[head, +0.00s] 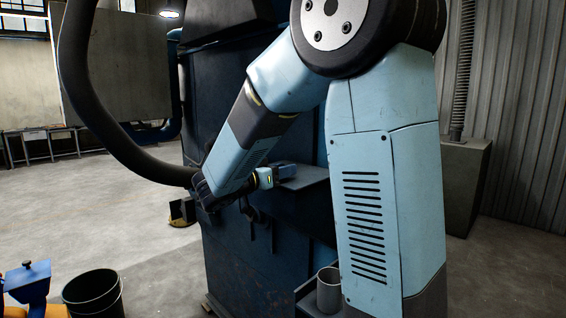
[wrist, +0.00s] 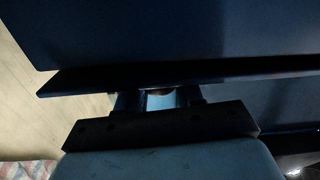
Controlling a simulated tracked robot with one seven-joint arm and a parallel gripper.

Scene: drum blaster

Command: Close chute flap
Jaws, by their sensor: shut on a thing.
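The blaster (head: 255,245) is a tall dark blue machine in the middle of the head view, partly hidden behind my arm. The chute flap (head: 307,178) looks like a flat dark plate standing out from its front, roughly level. My gripper (head: 287,171) is at the flap's left end. In the wrist view the flap (wrist: 120,80) runs across the picture as a dark blue plate just beyond my gripper (wrist: 160,97). My gripper is shut on the flap's edge. The fingertips are dark, and their exact contact is hard to make out.
A thick black hose (head: 85,95) curves down on the left towards the machine. A black bucket (head: 93,295) and blue and yellow equipment (head: 27,283) stand at lower left. A grey cup (head: 328,290) stands below the flap, near my arm. The floor at left is open.

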